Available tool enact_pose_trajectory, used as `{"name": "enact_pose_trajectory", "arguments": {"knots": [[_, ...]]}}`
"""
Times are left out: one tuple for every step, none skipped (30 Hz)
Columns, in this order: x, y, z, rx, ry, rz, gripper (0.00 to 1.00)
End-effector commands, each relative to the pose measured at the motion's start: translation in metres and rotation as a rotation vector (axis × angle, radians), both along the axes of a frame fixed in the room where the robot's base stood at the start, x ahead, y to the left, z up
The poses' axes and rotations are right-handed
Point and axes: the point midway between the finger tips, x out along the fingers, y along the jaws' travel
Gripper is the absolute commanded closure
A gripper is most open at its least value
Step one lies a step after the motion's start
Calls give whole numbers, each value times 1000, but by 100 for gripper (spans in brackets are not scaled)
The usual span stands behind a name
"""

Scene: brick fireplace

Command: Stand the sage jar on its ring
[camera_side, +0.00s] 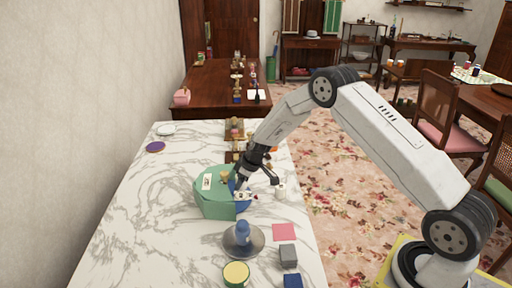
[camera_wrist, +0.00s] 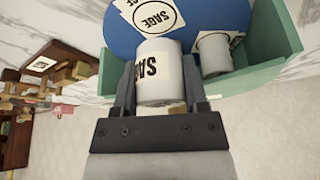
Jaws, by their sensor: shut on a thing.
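The label letters are partly visible and read like "SAGE" upside down. I cannot tell whether the jar's base touches the surface. In the side view, my gripper (camera_side: 255,182) is at the right side of the green holder (camera_side: 213,207), and the held jar is hard to make out.
A second pale jar (camera_wrist: 214,54) stands to the right on the blue surface, near the green wall (camera_wrist: 272,72). In the side view, a grey metal dish (camera_side: 232,246) with a blue object, a yellow-topped pot (camera_side: 236,273) and a grey cube (camera_side: 288,256) are nearer.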

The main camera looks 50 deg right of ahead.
Motion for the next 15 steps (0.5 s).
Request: {"name": "enact_pose_trajectory", "arguments": {"knots": [[1,0,-1,0,0,0,100],[1,0,-2,0,0,0,100],[3,0,-4,0,0,1,100],[4,-1,-5,0,0,1,100],[5,-1,-7,0,0,1,100],[5,-1,-12,0,2,0,100],[5,0,-16,1,3,0,100],[5,0,-19,2,3,-1,100],[5,0,-24,1,2,-1,100],[5,-1,-27,0,1,-1,100],[5,-1,-29,0,0,0,100],[5,-1,-32,0,0,0,100],[5,-1,-34,0,0,-1,100],[5,-1,-35,0,0,-1,100],[5,-1,-36,1,-1,-1,100]]}}
